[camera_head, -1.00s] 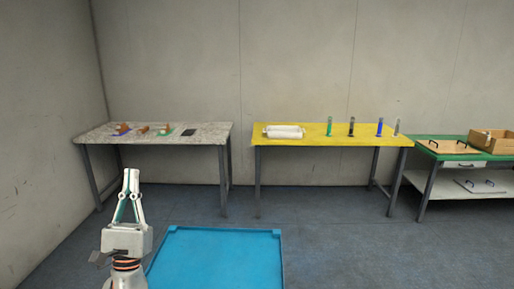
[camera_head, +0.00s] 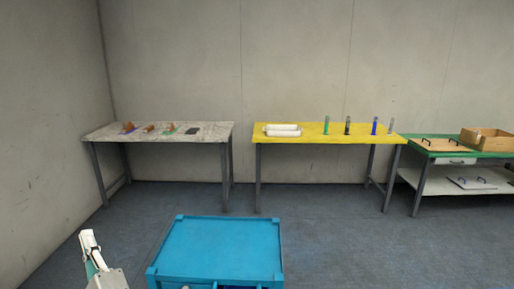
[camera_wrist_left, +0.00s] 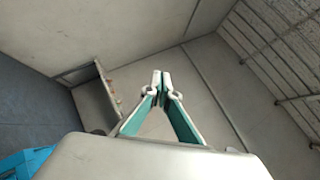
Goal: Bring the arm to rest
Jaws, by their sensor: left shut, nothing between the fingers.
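My left gripper (camera_head: 87,243) shows at the lower left of the head view, low in front of the left wall. It is tilted and its fingers point up. In the left wrist view its fingertips (camera_wrist_left: 161,75) meet, with nothing between them. My right gripper is in neither view.
A blue cart (camera_head: 220,245) stands close in front, right of my left gripper. Farther back are a grey table (camera_head: 200,134) with small items, a yellow table (camera_head: 350,137) with several cylinders and a white item (camera_head: 283,130), and a green bench (camera_head: 470,152). Floor between is clear.

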